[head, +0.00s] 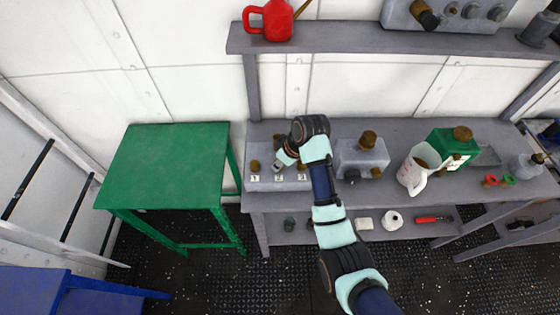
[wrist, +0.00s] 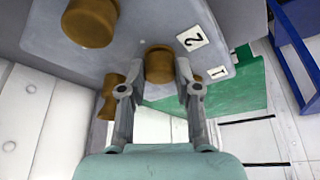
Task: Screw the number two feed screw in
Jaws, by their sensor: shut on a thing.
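A grey block (head: 262,186) with labels 1, 2 and 3 sits at the left end of the grey bench. My gripper (head: 279,166) reaches down onto its middle position and hides most of it. In the wrist view, the brass head of the number two feed screw (wrist: 158,66) is between my two fingers (wrist: 158,82), beside the label 2 (wrist: 191,39). My gripper is shut on this head. How deep the screw sits is hidden. A brass knob (head: 255,165) stands at label 1. Another brass knob (wrist: 90,22) shows at the upper left of the wrist view.
To the right on the bench (head: 400,130) are a grey unit with a brass knob (head: 362,158), a white jug (head: 413,170) and a green box (head: 452,147). A green table (head: 165,165) stands left. A shelf (head: 350,40) with a red can (head: 272,20) runs above.

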